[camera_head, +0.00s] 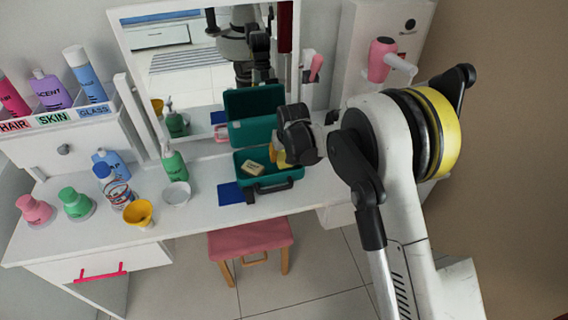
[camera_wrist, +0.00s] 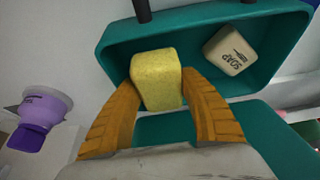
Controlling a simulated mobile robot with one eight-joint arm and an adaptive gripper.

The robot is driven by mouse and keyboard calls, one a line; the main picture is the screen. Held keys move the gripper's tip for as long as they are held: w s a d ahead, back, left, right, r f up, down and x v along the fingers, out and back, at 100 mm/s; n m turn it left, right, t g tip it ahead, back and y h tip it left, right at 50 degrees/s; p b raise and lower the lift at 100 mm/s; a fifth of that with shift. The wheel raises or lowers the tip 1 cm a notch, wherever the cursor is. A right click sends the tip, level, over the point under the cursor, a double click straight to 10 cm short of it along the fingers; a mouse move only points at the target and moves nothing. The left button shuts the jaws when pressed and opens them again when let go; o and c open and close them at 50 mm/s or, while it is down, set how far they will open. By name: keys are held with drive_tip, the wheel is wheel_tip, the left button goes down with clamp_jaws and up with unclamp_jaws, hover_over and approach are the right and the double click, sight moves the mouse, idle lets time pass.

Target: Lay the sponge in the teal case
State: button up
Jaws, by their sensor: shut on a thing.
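The teal case (camera_head: 268,187) stands open on the white table, its lid (camera_head: 254,116) raised at the back. A cream soap bar (camera_head: 252,168) lies inside, left of my gripper (camera_head: 281,160); the soap also shows in the wrist view (camera_wrist: 229,50). In the wrist view my orange-fingered gripper (camera_wrist: 158,95) is shut on the yellow sponge (camera_wrist: 157,80), one finger on each side. The sponge is over or within the case's open tray (camera_wrist: 195,60), apart from the soap. I cannot tell whether it touches the case floor.
A blue cloth or mat (camera_head: 231,194), a white bowl (camera_head: 176,194) and a yellow bowl (camera_head: 139,212) lie left of the case. Several bottles stand further left. A mirror (camera_head: 190,70) rises behind. A purple container (camera_wrist: 45,108) shows in the wrist view.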

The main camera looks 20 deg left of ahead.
drive_tip(key=shift+f+b, duration=0.45)
drive_tip(key=shift+f, duration=1)
drive_tip(key=shift+f, duration=0.15)
drive_tip(key=o, duration=0.6)
drive_tip(key=shift+r, duration=0.45)
drive_tip(key=p+v, duration=0.3)
drive_tip(key=v, duration=0.8)
drive_tip(key=shift+r+p, duration=0.2)
drive_tip(key=shift+p, duration=0.2)
